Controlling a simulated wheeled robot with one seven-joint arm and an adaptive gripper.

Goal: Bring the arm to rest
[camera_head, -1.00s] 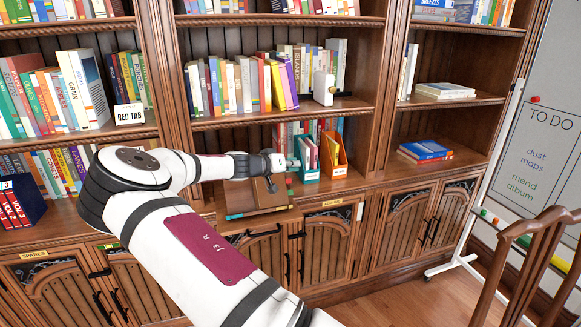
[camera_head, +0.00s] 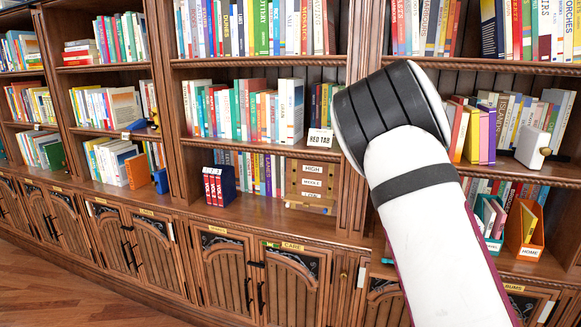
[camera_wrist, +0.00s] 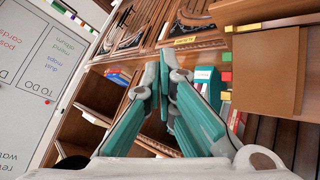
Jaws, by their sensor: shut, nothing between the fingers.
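My gripper (camera_wrist: 165,95) shows in the wrist view with its teal fingers together and nothing between them. My gripper is out of sight in the head view, hidden behind the arm or out of frame.
An orange bin (camera_head: 527,228) and a teal bin (camera_head: 491,215) stand on the right shelf. A RED TAB card (camera_head: 320,138), a blue-and-red book set (camera_head: 219,185) and a wooden rack (camera_head: 311,185) are left of my arm. Open floor (camera_head: 90,285) lies at the lower left.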

